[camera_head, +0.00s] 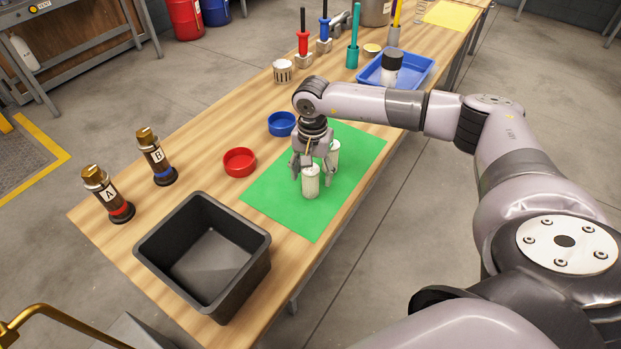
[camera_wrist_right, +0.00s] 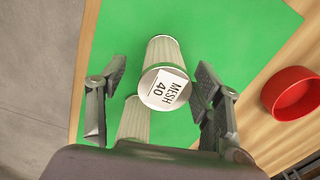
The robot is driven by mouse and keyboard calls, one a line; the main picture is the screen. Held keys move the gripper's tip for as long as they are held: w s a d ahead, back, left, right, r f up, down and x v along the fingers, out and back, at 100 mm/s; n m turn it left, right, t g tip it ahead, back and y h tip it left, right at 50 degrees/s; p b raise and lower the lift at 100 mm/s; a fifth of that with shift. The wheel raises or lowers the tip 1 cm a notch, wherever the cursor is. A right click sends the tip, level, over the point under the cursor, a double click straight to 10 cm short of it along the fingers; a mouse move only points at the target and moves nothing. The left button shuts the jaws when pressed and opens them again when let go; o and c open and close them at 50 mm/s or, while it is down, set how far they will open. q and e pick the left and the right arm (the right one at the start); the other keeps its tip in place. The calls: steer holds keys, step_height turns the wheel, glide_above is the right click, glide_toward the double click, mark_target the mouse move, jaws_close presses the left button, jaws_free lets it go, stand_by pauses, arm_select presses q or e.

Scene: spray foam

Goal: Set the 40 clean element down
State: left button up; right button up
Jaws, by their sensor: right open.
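The 40 clean element is a white ribbed cylinder (camera_head: 310,181) standing upright on the green mat (camera_head: 350,190). Its top label reads "MESH 40" in the right wrist view (camera_wrist_right: 163,88). My left gripper is in neither view.
A red bowl (camera_head: 240,161) and a blue bowl (camera_head: 282,123) sit left of the mat. A black bin (camera_head: 165,235) and bottles A (camera_head: 107,193) and B (camera_head: 156,155) stand at the near left. A blue tray (camera_head: 420,72) lies behind my arm. The mat's near corner is clear.

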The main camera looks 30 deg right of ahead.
mark_target(311, 182)
steer(key=shift+w+a+f+p, duration=0.1)
steer(key=shift+f+p, duration=0.1)
steer(key=shift+f, duration=0.75)
steer(key=shift+a+f+p, duration=0.1)
steer(key=shift+f+p, duration=0.05)
steer(key=shift+f, duration=0.8)
steer(key=shift+c, duration=0.6)
steer(key=c, duration=1.3)
steer(key=shift+r, duration=0.15)
